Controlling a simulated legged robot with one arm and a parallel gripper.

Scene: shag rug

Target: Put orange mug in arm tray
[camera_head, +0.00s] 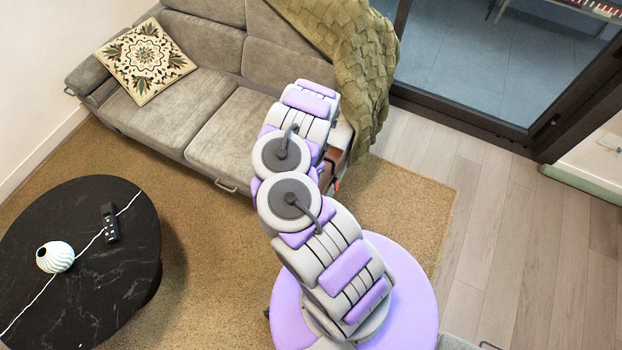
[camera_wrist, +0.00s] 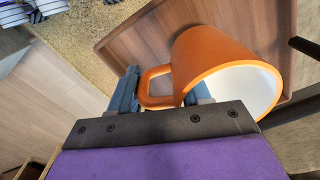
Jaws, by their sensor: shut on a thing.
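The orange mug (camera_wrist: 205,52) has a white inside and shows large in the wrist view, tilted with its mouth toward the lower right. My gripper (camera_wrist: 163,88) is shut on the mug at its handle side, with the handle between the blue-grey fingers. The brown wooden arm tray (camera_wrist: 135,45) lies behind the mug in the wrist view; whether the mug touches it I cannot tell.
A grey sofa (camera_head: 195,110) with a patterned cushion (camera_head: 145,60) and a green throw (camera_head: 350,60) stands at the back. A black oval table (camera_head: 80,275) with a striped vase (camera_head: 55,257) and a remote (camera_head: 109,222) stands at left. Open rug (camera_head: 205,240) lies between.

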